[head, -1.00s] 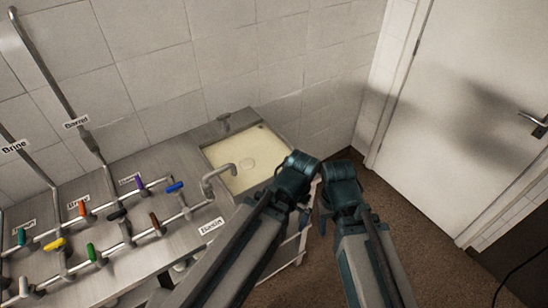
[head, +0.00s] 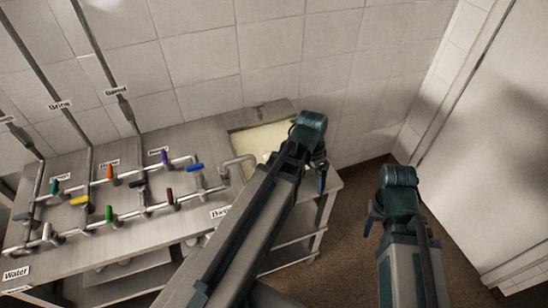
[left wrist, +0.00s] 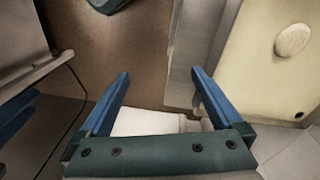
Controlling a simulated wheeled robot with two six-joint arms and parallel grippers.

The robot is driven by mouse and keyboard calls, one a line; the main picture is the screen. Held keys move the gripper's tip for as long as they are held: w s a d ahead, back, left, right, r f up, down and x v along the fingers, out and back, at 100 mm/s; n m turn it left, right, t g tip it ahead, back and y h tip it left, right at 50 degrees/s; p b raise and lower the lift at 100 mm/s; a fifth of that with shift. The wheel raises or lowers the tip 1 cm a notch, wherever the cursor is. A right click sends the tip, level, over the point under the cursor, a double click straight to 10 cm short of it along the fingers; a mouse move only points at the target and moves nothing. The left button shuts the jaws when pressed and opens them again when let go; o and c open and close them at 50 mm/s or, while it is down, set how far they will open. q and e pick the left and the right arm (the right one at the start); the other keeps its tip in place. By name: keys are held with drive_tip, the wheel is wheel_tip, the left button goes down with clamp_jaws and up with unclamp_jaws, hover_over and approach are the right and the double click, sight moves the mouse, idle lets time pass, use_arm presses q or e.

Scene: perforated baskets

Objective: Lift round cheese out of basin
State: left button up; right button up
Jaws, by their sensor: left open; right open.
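The basin (head: 245,143) is a square well of pale yellow liquid set in the right end of a metal counter. My left arm covers much of it in the head view. The round cheese (left wrist: 293,40), a pale disc, shows in the basin at the upper right of the left wrist view. My left gripper (left wrist: 160,72) is open and empty, with its fingers over the counter's edge and floor, left of the basin in that view. My right gripper (head: 370,222) is over the floor to the right, apart from the counter; its fingers are mostly hidden.
A bent metal spout (head: 236,164) stands at the basin's left side. Pipes with several coloured valve handles (head: 110,175) cover the counter's left part. A tiled wall (head: 280,50) is behind, and a white door (head: 500,150) is at the right. Brown floor lies between.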

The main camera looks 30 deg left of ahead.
use_arm(q)
drive_tip(key=w+a+r+m+t+h+p, duration=0.15)
drive_tip(key=w+a, duration=0.25)
drive_tip(key=a, duration=0.9)
drive_tip(key=t, duration=0.2)
approach(269, 155)
drive_tip(key=f+b, duration=0.2)
drive_tip(key=b, duration=0.1)
drive_tip(key=d+f+b, duration=0.1)
drive_tip(key=b, duration=0.3)
drive_tip(key=shift+f+m, duration=0.35)
drive_tip(key=shift+w+d+f+b, duration=0.1)
drive_tip(key=shift+w+f+b, duration=0.1)
drive_tip(key=shift+b, duration=0.2)
drive_tip(key=b+x, duration=0.4)
drive_tip(key=x, duration=0.1)
drive_tip(key=shift+w+d+b, duration=0.15)
drive_tip(key=shift+w+b, duration=0.15)
drive_tip(key=shift+w, duration=0.05)
drive_tip(key=shift+r, duration=0.1)
